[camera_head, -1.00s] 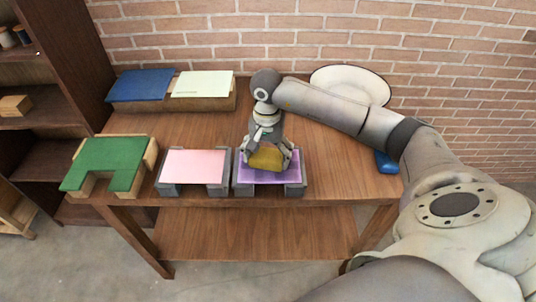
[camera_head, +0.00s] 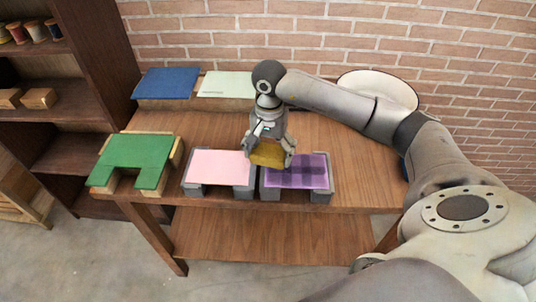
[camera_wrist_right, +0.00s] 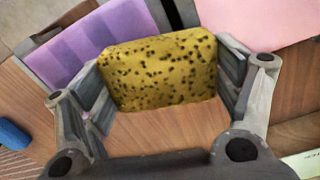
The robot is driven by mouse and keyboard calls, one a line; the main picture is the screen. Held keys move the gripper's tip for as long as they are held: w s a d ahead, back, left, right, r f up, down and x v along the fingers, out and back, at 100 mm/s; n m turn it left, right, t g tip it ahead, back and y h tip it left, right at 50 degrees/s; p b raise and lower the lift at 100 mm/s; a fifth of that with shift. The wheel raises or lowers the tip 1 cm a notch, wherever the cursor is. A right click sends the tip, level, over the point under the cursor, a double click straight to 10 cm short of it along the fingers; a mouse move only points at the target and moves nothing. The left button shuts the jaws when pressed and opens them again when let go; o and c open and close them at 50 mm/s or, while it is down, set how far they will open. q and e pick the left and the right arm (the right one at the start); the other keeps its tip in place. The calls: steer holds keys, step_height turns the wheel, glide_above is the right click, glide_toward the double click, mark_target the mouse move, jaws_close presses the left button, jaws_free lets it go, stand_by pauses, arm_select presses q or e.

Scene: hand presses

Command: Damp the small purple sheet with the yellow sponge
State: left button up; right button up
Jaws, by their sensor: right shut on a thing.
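My right gripper (camera_head: 269,158) is shut on the yellow sponge (camera_head: 267,153). The sponge, mustard yellow with dark specks, shows between the fingers in the right wrist view (camera_wrist_right: 160,72). In the head view it is at the back left corner of the small purple sheet (camera_head: 308,173), overlapping it in the picture; its height above the sheet is hard to tell. The purple sheet lies on a grey stand and has darker crossing bands. It also shows in the right wrist view (camera_wrist_right: 95,48), at the upper left. My left gripper is not in view.
A pink sheet (camera_head: 220,166) on a grey stand is to the left, then a green piece (camera_head: 140,155) on a wooden stand. Blue (camera_head: 166,83) and pale green (camera_head: 226,85) sheets lie behind. A white plate (camera_head: 385,86) is at the back right. Bare table (camera_head: 205,126) lies between.

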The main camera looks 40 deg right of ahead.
steer(key=shift+s+d+r+p, duration=0.1)
steer(key=shift+d+r+p, duration=0.1)
steer(key=shift+r, duration=0.3)
steer(key=shift+s+d+r+p, duration=0.1)
steer(key=shift+r+p, duration=0.1)
steer(key=shift+r, duration=0.3)
steer(key=shift+w+a+r+p, duration=0.1)
steer(key=shift+r+p, duration=0.2)
steer(key=shift+r, duration=0.25)
steer(key=shift+w+a+r+p, duration=0.1)
steer(key=shift+r+p, duration=0.2)
steer(key=shift+r, duration=0.25)
steer(key=shift+s+r, duration=0.15)
steer(key=shift+r, duration=0.4)
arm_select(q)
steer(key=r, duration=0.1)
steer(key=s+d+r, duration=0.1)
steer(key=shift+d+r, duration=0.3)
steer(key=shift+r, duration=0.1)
arm_select(e)
steer(key=shift+d, duration=0.1)
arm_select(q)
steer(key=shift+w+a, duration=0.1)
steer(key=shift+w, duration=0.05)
